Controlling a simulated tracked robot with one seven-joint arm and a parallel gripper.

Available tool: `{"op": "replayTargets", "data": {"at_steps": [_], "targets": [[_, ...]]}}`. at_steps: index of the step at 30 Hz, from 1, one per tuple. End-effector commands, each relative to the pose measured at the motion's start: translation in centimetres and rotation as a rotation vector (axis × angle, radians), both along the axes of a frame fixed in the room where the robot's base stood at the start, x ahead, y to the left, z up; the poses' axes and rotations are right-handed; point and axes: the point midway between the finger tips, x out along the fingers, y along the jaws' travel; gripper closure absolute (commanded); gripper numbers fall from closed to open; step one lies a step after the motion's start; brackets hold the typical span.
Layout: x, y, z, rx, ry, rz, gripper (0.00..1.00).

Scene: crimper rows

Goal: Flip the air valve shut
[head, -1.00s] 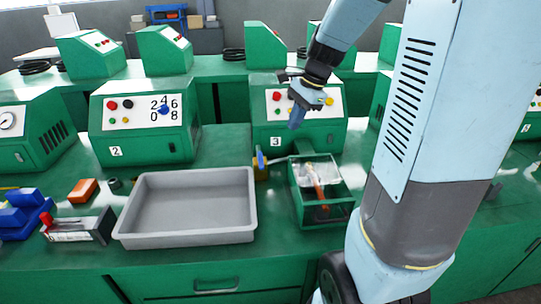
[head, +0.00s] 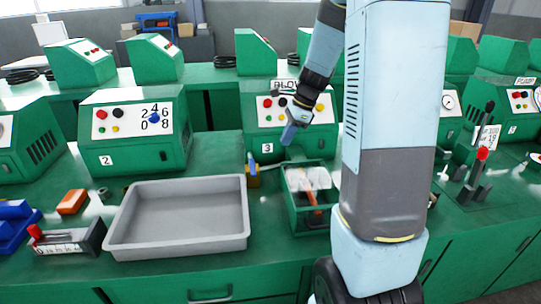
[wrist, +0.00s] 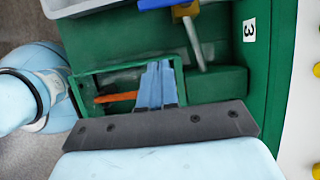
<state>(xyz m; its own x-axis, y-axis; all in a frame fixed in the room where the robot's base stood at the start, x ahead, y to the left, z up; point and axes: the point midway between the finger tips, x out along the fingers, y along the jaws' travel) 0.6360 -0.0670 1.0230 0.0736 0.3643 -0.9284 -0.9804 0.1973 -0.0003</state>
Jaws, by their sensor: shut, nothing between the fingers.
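The air valve (head: 253,176) is a small brass body with a blue handle (head: 249,160), on the bench in front of the machine numbered 3. In the wrist view its brass body (wrist: 185,11) is at the top edge, with a grey pipe (wrist: 194,45) leading from it. The blue handle (wrist: 158,4) appears to lie across the pipe's line there, partly cut off. My gripper (head: 288,137) is shut and empty, up and to the right of the valve in the head view, apart from it. Its fingers (wrist: 155,85) show over the green box in the wrist view.
A green open box (head: 297,215) with an orange-handled tool stands right of the valve. A large grey tray (head: 125,243) lies left of it. Machine 3 (head: 312,137) rises behind. Levers with a red knob (head: 482,154) stand at the right.

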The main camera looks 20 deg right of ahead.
Motion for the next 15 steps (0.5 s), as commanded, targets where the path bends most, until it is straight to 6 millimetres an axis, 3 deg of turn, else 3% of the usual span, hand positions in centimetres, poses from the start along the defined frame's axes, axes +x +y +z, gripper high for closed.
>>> {"op": "replayTargets", "data": {"at_steps": [15], "targets": [[0.5, 3.0, -7.4, 0.001, 0.005, 0.002, 1.00]]}}
